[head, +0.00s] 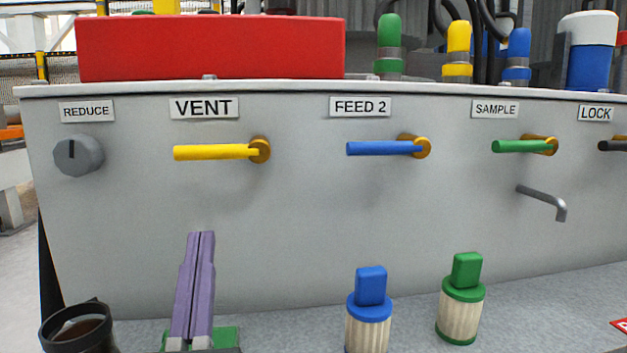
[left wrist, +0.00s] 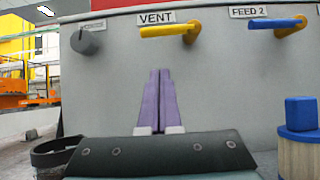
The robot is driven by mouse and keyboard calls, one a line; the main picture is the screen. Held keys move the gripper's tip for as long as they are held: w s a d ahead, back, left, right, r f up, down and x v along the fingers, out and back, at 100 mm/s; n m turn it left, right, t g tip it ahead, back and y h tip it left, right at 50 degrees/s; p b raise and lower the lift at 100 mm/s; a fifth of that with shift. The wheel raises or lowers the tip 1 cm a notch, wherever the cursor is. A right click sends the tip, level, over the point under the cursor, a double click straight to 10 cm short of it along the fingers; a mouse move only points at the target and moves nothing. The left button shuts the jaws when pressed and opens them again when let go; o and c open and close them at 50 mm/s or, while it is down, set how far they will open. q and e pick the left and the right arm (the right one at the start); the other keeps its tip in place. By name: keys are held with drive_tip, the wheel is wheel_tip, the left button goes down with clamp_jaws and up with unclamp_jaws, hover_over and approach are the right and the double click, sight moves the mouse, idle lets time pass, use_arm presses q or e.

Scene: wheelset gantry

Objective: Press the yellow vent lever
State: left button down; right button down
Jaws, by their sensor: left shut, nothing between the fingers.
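The yellow vent lever (head: 212,152) sticks out to the left from its brass pivot on the grey panel, under the VENT label (head: 204,107). It lies level. It also shows in the left wrist view (left wrist: 164,31). My left gripper (head: 201,234) has purple fingers pressed together, empty, pointing up and forward below the lever. In the left wrist view its fingertips (left wrist: 160,72) are also below the lever, with a gap between them. My right gripper is in neither view.
A blue FEED 2 lever (head: 383,148) and a green SAMPLE lever (head: 520,146) are to the right. A grey REDUCE knob (head: 78,156) is at left. A blue-capped bottle (head: 368,310) and a green-capped bottle (head: 460,300) stand on the bench. A bent grey spout (head: 543,199) juts out.

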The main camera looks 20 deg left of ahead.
sight(222, 150)
use_arm(q)
wheel_tip(222, 150, up, 6)
drive_tip(key=w+a+p, duration=0.1)
drive_tip(key=w, duration=0.2)
drive_tip(key=shift+a+f, duration=0.2)
drive_tip(key=shift+a, duration=0.2)
drive_tip(key=shift+r, duration=0.1)
drive_tip(key=shift+s+a+r+m+t+h+p, duration=0.15)
drive_tip(key=shift+m+t+h+p, duration=0.15)
drive_tip(key=shift+m+h+p, duration=0.35)
